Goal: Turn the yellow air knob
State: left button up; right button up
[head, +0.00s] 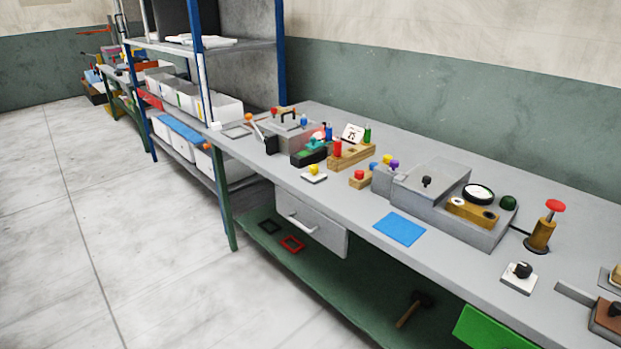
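A small yellow knob (313,169) sits on a white square plate near the front edge of the grey workbench (345,200), left of the middle of the head view. A second, smaller yellow piece (387,159) shows at the grey block further right. I cannot tell from its look alone which one is the air knob. A similar black knob (522,270) sits on a white plate (518,284) at the right. Neither of my grippers is in view.
A grey press box with a gauge (478,194) and a red-topped post (540,236) stand on the right. Wooden blocks with coloured pegs (352,155) stand behind the yellow knob. A blue mat (400,229) lies flat. A drawer (311,220) hangs under the bench; the floor in front is clear.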

aim_at(313, 169)
jog(key=i+j+z, duration=0.25)
jog(key=j, duration=0.5)
jog(key=i+j+z, duration=0.25)
jog(key=j, duration=0.5)
jog(key=j+z, duration=0.25)
jog(key=j, duration=0.5)
jog(key=j+z, duration=0.25)
jog(key=j, duration=0.55)
jog(key=i+j, duration=0.1)
jog(key=i, duration=0.4)
jog(key=i+j, duration=0.1)
jog(key=i, duration=0.35)
